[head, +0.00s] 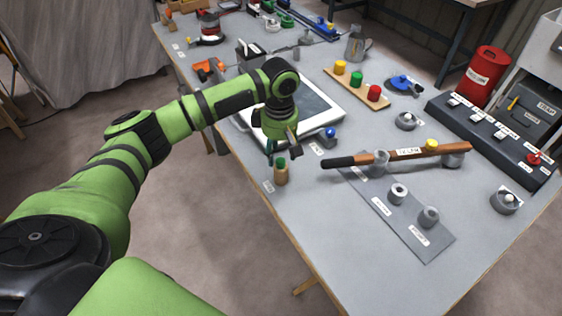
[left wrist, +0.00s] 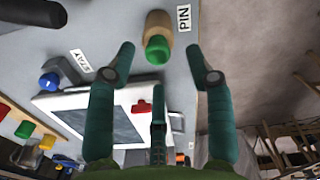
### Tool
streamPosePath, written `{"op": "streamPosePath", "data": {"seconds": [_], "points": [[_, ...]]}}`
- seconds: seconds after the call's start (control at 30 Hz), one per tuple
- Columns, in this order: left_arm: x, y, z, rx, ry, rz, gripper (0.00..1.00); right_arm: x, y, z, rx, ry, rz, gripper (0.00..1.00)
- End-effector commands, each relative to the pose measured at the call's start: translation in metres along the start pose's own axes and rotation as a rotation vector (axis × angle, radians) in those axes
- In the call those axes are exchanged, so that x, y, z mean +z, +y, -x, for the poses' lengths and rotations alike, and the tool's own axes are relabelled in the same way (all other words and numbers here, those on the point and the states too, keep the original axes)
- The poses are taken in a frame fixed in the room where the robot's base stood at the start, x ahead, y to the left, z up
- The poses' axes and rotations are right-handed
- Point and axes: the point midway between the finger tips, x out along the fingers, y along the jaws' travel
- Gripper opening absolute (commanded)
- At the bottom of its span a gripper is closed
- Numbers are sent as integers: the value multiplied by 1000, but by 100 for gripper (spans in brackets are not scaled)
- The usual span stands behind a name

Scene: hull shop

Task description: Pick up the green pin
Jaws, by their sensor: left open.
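The green pin (head: 281,172) is a short tan wooden cylinder with a green top, standing near the left edge of the table. My left gripper (head: 279,150) is open above it, close to its green top in the head view. Nothing is between the fingers, and I see no contact. My right gripper is not in view.
A white framed panel (head: 327,113) lies behind the pin, with a blue knob (head: 330,132) near its corner. A long dark-handled bar (head: 400,155) lies to the right. A wooden strip (head: 345,87) holds red, green and yellow pegs. The table ends just left of the pin.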

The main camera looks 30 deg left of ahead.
Motion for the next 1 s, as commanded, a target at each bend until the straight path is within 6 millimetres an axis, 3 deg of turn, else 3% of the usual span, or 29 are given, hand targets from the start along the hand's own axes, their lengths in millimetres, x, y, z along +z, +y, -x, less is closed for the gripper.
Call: {"op": "streamPosePath", "data": {"seconds": [0.2, 0.47, 0.6, 1.0], "points": [[1, 0, -26, 0, 1, -1, 53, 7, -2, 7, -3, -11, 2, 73], [1, 0, -29, 2, 1, -2, 53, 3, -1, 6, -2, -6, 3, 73], [2, 0, -28, 2, 1, -3, 0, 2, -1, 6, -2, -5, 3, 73], [2, 0, -27, 3, 1, -3, 0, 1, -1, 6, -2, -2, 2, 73]]}}
